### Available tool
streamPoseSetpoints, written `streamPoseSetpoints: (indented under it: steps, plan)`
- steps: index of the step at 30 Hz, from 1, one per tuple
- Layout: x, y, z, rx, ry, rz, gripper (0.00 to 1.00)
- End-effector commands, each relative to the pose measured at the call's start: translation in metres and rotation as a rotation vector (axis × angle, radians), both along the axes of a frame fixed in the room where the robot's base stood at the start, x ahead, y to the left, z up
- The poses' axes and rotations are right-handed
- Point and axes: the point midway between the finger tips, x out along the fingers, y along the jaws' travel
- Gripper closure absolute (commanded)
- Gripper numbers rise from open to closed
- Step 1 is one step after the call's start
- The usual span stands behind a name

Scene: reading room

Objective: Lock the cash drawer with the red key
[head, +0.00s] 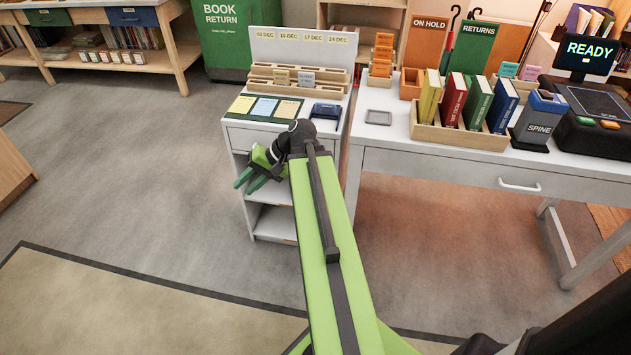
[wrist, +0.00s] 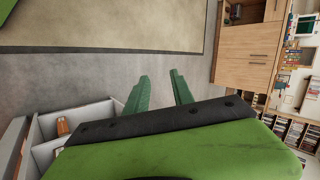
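My gripper (head: 245,187) is in front of the left side of the small white cabinet (head: 243,140), below its top. In the wrist view its two green fingers (wrist: 159,78) stand apart with only floor between them, so it is open and empty. The white desk (head: 430,165) to the right has a wide shut drawer front (head: 455,172) with a pale handle (head: 519,186). I cannot tell whether this is the cash drawer. No red key can be made out in either view. My arm hides part of the cabinet front.
A date-stamp rack (head: 300,50), cards (head: 264,107) and a blue stamp pad (head: 326,112) are on the cabinet. A book trough (head: 460,138) and a small grey tray (head: 378,117) are on the desk. The floor (head: 120,170) at left is clear.

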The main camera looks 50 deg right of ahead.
Motion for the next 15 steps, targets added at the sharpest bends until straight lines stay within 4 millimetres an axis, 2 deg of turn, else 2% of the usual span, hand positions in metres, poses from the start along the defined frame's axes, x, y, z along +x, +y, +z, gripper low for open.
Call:
streamPoseSetpoints:
  steps: [1, 5, 6, 9, 12, 15]
  plan:
    - [-0.011, -0.041, -0.042, 0.069, -0.062, -0.098, 0.71]
    - [-0.049, -0.135, -0.06, 0.228, -0.263, -0.322, 0.71]
    - [-0.066, -0.163, -0.063, 0.266, -0.327, -0.383, 0.71]
    - [-0.111, -0.222, -0.064, 0.339, -0.481, -0.516, 0.71]
    - [-0.152, -0.262, -0.06, 0.381, -0.601, -0.607, 0.71]
    - [-0.179, -0.284, -0.053, 0.401, -0.675, -0.658, 0.71]
